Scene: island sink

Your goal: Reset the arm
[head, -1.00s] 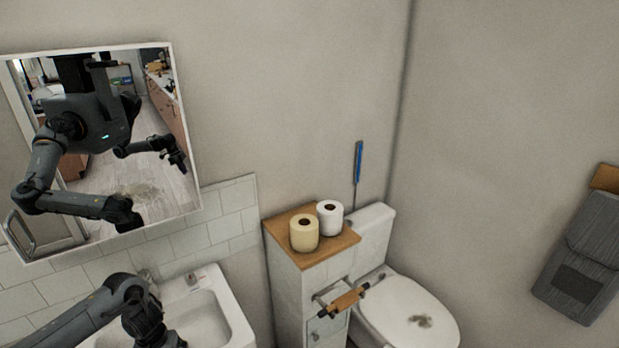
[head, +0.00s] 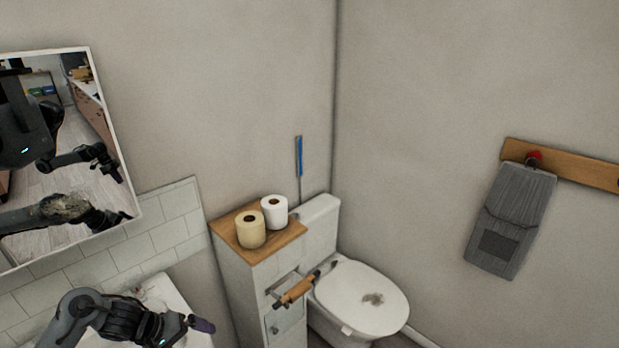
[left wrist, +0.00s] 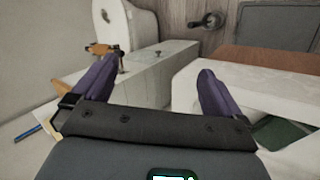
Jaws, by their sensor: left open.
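My left arm (head: 85,318) comes in at the lower left of the head view, bent over the white sink, which it partly covers. My left gripper (head: 201,324) points to the right near the bottom edge of the head view. In the left wrist view its two purple fingers are wide apart, and the gap of the left gripper (left wrist: 158,68) is empty. My right arm does not show directly in the head view. The mirror (head: 72,160) reflects my body and arms, but the jaws in it are too small to read.
A cabinet with a wooden top (head: 228,220) carries a cream roll (head: 251,232) and a white roll (head: 274,213). A paper holder (head: 297,290) juts from its side. Beside it stands a toilet (head: 360,300). A grey towel (head: 510,220) hangs on the right wall.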

